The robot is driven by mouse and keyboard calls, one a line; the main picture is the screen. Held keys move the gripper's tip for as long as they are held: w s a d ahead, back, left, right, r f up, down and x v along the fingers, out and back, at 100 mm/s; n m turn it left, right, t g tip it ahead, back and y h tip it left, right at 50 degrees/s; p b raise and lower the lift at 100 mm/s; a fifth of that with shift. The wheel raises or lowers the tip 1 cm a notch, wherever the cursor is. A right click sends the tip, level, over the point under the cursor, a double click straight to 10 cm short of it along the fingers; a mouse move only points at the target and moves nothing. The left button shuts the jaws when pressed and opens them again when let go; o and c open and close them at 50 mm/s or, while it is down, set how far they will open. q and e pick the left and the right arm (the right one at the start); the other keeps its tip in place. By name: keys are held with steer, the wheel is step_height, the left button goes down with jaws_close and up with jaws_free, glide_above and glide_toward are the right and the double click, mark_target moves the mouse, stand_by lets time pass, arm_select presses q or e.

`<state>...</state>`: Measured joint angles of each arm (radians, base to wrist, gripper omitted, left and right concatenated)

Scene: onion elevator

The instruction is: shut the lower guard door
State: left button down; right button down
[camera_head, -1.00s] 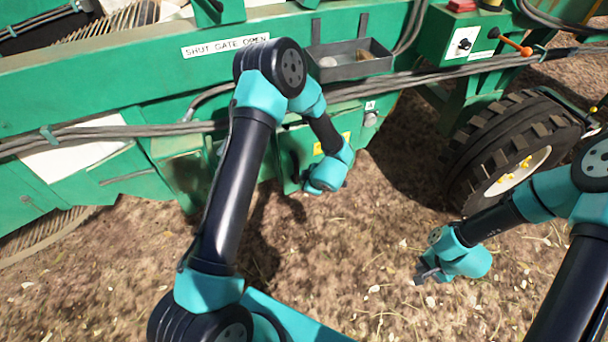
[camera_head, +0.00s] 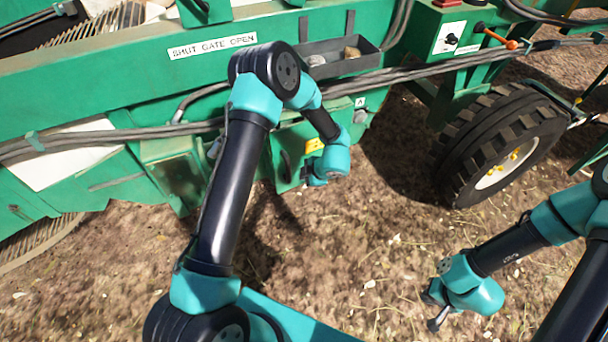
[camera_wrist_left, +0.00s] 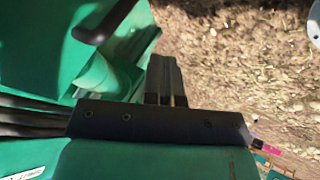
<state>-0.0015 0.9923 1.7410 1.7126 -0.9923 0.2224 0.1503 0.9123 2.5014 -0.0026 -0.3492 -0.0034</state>
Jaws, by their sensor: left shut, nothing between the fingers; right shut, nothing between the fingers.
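The lower guard door appears to be the green panel with a yellow label (camera_head: 315,145) and a dark handle (camera_head: 285,166), low on the machine's side. How far it stands open is not clear. My left gripper (camera_head: 310,180) is shut and empty, just right of the handle and in front of the panel, which it partly hides. Contact cannot be told. In the left wrist view a dark handle (camera_wrist_left: 105,20) shows on a green panel (camera_wrist_left: 40,45) at upper left. My right gripper (camera_head: 433,312) is shut and empty over bare soil, away from the machine.
Cables (camera_head: 400,75) run along the machine above the left gripper. A dark tray (camera_head: 345,65) hangs above them. A large tyre (camera_head: 495,145) stands to the right. The soil (camera_head: 370,250) between the arms is clear.

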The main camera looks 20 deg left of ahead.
arm_select(q)
steer(key=w+a+f, duration=0.4)
steer(key=a+f, duration=0.2)
steer(key=a, duration=0.1)
steer(key=shift+a+f, duration=0.25)
steer(key=shift+f, duration=0.05)
steer(key=shift+a, duration=0.1)
